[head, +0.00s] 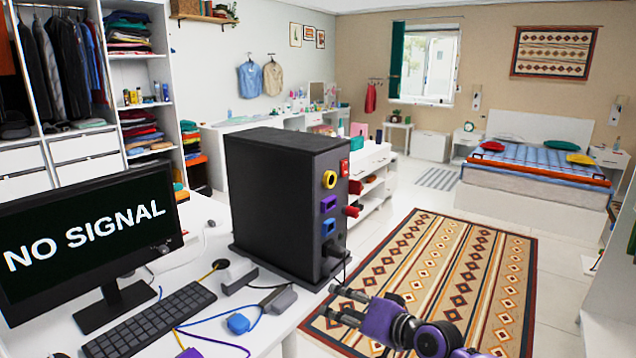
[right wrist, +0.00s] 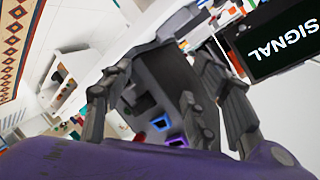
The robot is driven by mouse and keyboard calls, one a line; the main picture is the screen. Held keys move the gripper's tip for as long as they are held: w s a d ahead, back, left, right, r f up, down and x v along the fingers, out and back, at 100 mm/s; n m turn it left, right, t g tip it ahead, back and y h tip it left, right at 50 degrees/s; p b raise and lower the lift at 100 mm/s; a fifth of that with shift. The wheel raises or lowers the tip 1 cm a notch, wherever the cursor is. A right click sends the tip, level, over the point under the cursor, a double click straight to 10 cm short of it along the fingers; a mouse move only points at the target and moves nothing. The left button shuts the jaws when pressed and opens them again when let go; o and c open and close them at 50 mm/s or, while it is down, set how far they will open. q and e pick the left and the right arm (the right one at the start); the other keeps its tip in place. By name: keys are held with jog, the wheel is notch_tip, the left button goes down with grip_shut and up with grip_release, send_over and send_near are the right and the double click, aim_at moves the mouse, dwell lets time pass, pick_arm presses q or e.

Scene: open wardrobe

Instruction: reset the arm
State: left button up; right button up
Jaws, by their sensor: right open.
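My right gripper (head: 336,302) comes in from the bottom right of the head view. Its fingers are apart and nothing shows between them. It is at the right side of the white desk, in front of the black computer case (head: 280,200). In the right wrist view the open fingers (right wrist: 165,70) frame the case, with its blue port (right wrist: 160,122) and purple port (right wrist: 177,141) behind them. My left gripper is in neither view.
On the desk (head: 200,258) stand a monitor (head: 88,230) reading "NO SIGNAL" and a keyboard (head: 150,322). Cables with a blue plug (head: 238,323) and a grey plug (head: 278,299) lie beside them. A patterned rug (head: 440,275) covers open floor to the right.

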jog(key=s+d+f+n+t+h, duration=0.1)
jog(key=s+d+f+n+h, duration=0.15)
jog(key=s+f, duration=0.6)
jog(key=s+d+f+n+h, duration=0.1)
jog(key=s+d+f+h, duration=0.25)
jog(key=s+f, duration=0.45)
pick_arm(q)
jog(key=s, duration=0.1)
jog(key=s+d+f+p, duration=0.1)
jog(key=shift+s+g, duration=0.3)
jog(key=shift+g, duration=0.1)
pick_arm(e)
jog(key=s+d+f+g+h, duration=0.1)
jog(key=s+d+f, duration=0.1)
jog(key=s, duration=0.7)
jog(key=s+d+f+m+g+h, duration=0.1)
jog(key=s+d+f, duration=0.2)
jog(key=s, duration=0.7)
jog(key=s+d+f+g+h, duration=0.1)
jog(key=s+d+f, duration=0.1)
jog(key=s+f, duration=0.4)
jog(key=s, duration=0.4)
jog(key=shift+d, duration=0.4)
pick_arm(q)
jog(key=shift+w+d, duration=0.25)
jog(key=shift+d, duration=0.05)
pick_arm(e)
jog(key=shift+f+m, duration=0.1)
jog(key=shift+m, duration=0.15)
